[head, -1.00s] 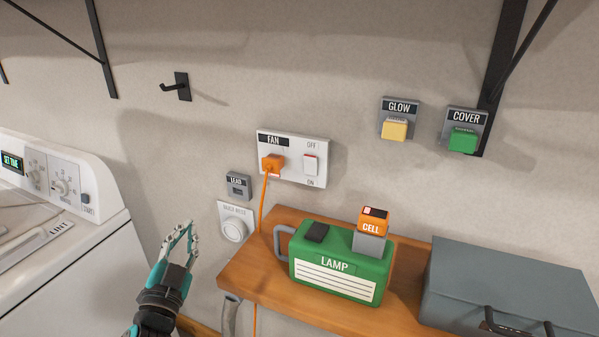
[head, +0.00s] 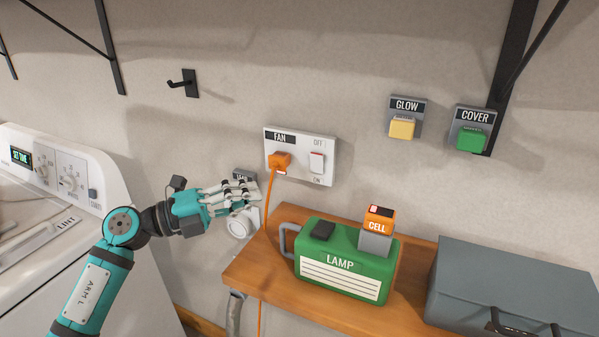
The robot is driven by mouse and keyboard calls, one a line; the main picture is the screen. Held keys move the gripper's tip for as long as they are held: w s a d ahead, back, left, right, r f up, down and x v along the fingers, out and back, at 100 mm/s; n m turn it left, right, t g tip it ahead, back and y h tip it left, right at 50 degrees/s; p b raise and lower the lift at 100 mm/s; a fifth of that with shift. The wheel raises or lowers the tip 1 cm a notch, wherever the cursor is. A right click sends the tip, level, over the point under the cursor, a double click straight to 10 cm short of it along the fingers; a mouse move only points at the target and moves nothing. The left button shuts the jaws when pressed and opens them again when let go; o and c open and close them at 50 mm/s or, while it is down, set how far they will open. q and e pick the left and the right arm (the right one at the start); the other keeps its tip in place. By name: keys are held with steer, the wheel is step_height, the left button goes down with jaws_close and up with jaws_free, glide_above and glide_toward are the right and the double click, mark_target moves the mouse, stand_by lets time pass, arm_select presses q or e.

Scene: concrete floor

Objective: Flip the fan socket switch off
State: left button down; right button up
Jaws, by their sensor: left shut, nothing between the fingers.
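The fan socket (head: 300,173) is a white wall plate labelled FAN, with an orange plug (head: 280,161) in its left half. Its rocker switch (head: 317,162) is white with a red strip at its upper edge, between OFF above and ON below. My left gripper (head: 257,190) is shut and empty, pointing right. In the picture it lies left of and below the socket, beside the orange cord and apart from the switch. It partly hides the small grey LEAD plate (head: 243,175). My right gripper is not in view.
A wooden shelf (head: 245,273) below holds the green LAMP box (head: 343,265), the orange CELL block (head: 379,220) and a grey case (head: 510,290). GLOW (head: 402,128) and COVER (head: 471,136) buttons are at right. A washing machine (head: 60,170) stands left; a black hook (head: 190,83) is above.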

mark_target(317, 163)
arm_select(q)
steer(key=shift+w+a+p+x, duration=0.2)
steer(key=shift+w+p+x, duration=0.35)
steer(key=shift+x, duration=1.6)
steer(key=shift+w+a+p+x, duration=0.15)
steer(key=shift+w+p+x, duration=0.35)
steer(key=shift+x, duration=1.65)
steer(key=shift+w+a+p+x, duration=0.25)
steer(key=shift+p+x, duration=0.45)
steer(key=shift+x, duration=1.45)
steer(key=shift+r, duration=0.2)
steer(key=p, duration=0.1)
steer(key=r+p, duration=0.1)
steer(key=shift+w+d+p, duration=0.1)
steer(key=shift+w+p, duration=0.1)
steer(key=shift+p, duration=0.1)
steer(key=shift+f+b, duration=0.45)
